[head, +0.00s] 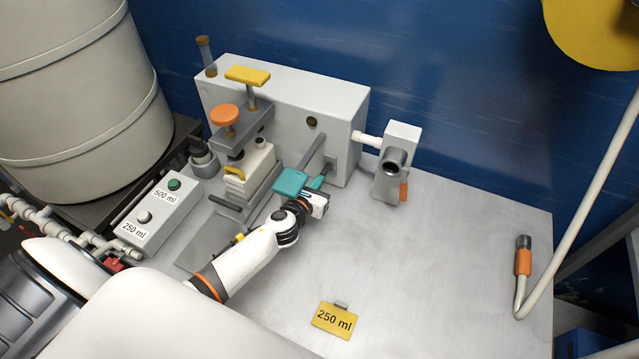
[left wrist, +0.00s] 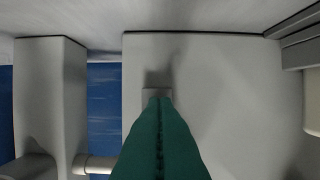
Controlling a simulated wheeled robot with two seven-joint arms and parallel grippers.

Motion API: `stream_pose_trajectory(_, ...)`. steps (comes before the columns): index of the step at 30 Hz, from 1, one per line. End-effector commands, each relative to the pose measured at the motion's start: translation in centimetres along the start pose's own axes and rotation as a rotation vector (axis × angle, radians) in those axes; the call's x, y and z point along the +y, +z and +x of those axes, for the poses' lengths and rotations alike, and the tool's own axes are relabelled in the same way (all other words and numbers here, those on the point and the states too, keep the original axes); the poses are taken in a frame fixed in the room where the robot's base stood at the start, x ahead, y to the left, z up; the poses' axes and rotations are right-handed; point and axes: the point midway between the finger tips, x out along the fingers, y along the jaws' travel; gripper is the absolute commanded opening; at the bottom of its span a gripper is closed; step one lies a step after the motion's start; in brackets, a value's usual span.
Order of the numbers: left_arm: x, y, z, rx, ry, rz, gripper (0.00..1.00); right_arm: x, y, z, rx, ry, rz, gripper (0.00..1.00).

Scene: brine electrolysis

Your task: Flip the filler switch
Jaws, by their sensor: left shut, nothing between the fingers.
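The filler is a grey box (head: 290,105) against the blue wall, with a nozzle unit (head: 400,150) on its right side. A small grey block (head: 330,163), likely the switch, is low on its front face. It also shows in the left wrist view (left wrist: 155,95), partly hidden behind my teal fingertips. My left gripper (head: 318,182) is shut and empty, its fingertips close to this block. I cannot tell whether they touch it or which way the switch is set. In the left wrist view the shut fingers (left wrist: 158,110) point at the grey face. My right gripper is not in view.
A button box (head: 160,212) labelled 500 ml and 250 ml stands at the left, near a large barrel (head: 80,100). A clamp device with an orange knob (head: 225,115) stands left of the gripper. A yellow 250 ml card (head: 334,320) lies in front. The table's right side is mostly clear.

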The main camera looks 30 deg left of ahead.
Motion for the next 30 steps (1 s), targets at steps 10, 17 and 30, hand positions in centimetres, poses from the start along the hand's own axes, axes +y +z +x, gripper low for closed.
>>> stream_pose_trajectory(10,0.0,-0.2,-0.2,0.0,0.0,0.001,0.0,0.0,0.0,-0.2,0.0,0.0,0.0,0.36)
stream_pose_trajectory(17,0.0,-0.1,-3.5,-0.002,0.003,0.002,0.0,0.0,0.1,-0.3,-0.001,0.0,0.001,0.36)
stream_pose_trajectory(30,0.0,-0.1,-11.3,0.0,0.0,0.001,0.0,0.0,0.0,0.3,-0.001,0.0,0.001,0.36)
